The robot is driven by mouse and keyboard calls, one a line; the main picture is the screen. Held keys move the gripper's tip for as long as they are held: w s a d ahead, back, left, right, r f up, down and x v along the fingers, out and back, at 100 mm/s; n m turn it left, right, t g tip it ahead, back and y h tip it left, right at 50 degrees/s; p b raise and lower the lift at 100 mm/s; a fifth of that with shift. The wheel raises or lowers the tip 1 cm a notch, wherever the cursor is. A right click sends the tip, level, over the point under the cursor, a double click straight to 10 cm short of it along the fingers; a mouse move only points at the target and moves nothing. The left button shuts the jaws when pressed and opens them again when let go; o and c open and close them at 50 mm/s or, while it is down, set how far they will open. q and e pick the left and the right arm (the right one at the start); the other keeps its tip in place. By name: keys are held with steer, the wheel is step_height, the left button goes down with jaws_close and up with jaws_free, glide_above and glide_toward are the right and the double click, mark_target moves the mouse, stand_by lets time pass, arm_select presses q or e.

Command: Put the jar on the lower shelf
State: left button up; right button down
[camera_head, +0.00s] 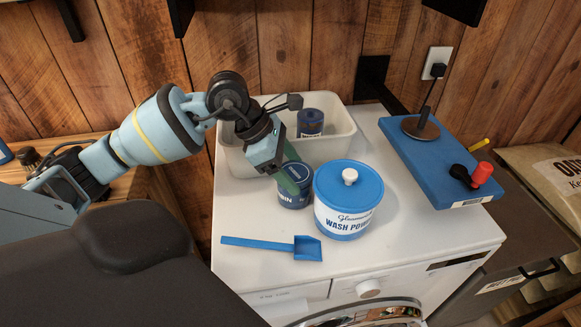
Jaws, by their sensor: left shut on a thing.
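A small dark blue jar (295,194) with a white-lettered label stands on the white washing machine top (230,268), between the white bin and the wash powder tub. My left gripper (289,178) reaches down from the upper left and is shut on this jar. Its green-tipped finger covers part of the jar's left and upper side. The jar looks upright; I cannot tell whether it touches the top. My right gripper is not in view. I cannot make out which surface is the lower shelf.
A wash powder tub (347,215) stands close right of the jar. A blue scoop (275,246) lies in front. Behind is a white bin (236,163) holding a dark blue cylinder (310,122). A blue board (425,160) with tools lies right. A wooden surface (140,188) shows left.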

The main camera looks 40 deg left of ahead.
arm_select(q)
steer(key=shift+f, duration=0.15)
steer(key=o, duration=1.2)
steer(key=shift+a+r, duration=0.15)
steer(key=shift+r, duration=0.25)
steer(key=v, duration=1.1)
steer(key=shift+s+r, duration=0.2)
steer(key=shift+c, duration=0.4)
